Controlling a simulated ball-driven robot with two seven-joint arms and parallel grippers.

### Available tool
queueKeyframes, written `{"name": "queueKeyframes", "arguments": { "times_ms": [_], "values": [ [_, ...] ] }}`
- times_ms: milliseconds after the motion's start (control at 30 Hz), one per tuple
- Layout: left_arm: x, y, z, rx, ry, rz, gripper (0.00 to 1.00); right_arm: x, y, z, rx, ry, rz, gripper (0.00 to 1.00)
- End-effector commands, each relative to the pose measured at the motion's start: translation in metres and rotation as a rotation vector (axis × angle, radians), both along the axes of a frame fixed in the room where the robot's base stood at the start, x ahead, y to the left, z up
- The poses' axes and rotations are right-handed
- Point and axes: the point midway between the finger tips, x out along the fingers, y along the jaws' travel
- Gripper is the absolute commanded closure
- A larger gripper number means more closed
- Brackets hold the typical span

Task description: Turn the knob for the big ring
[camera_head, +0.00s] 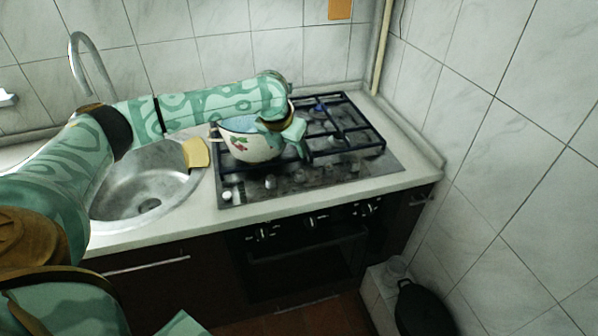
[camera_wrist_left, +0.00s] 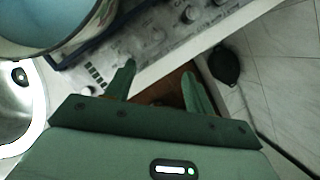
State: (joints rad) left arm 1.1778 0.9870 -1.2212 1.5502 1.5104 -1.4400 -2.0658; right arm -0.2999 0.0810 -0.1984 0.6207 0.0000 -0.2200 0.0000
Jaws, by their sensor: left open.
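The gas hob (camera_head: 308,179) is set in the counter, with several small knobs along its front strip. A pale knob (camera_head: 227,195) is at the left end, and a darker knob (camera_head: 270,181) is right of it. Knobs also show in the left wrist view, one (camera_wrist_left: 158,35) beyond my fingers. My left gripper (camera_head: 298,138) is beside the pot, above the hob; its fingers (camera_wrist_left: 157,70) are apart with nothing between them, clear of the knobs. The pot and my arm hide part of the rings; I cannot tell which is biggest. My right gripper is not visible.
A white enamel pot (camera_head: 247,148) with painted red and green decoration stands on the left of the grate (camera_head: 345,146). Left are a steel sink (camera_head: 125,205) and a yellow sponge (camera_head: 196,152). Oven knobs (camera_head: 311,222) are below the counter edge. A tiled wall bounds the right.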

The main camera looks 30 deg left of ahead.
Motion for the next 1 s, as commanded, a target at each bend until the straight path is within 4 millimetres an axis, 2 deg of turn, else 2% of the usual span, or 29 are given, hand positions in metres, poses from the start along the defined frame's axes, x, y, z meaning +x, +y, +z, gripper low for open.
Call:
{"name": "queueKeyframes", "arguments": {
  "times_ms": [67,167,500,700,833,1000],
  "values": [
    [0.003,0.008,0.002,0.004,0.001,-0.007,0.46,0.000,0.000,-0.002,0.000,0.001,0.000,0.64],
    [0.007,0.009,-0.010,0.005,0.005,-0.011,0.46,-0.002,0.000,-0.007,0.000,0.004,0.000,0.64],
    [0.039,0.011,-0.090,0.005,0.005,-0.011,0.46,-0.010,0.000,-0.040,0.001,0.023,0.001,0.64],
    [0.055,0.012,-0.127,0.006,0.005,-0.011,0.46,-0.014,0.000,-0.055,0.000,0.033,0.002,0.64],
    [0.061,0.012,-0.139,0.005,0.002,-0.011,0.46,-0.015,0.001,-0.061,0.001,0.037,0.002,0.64],
    [0.064,0.012,-0.144,0.005,0.000,-0.012,0.46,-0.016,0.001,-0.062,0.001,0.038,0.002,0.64]
  ]
}}
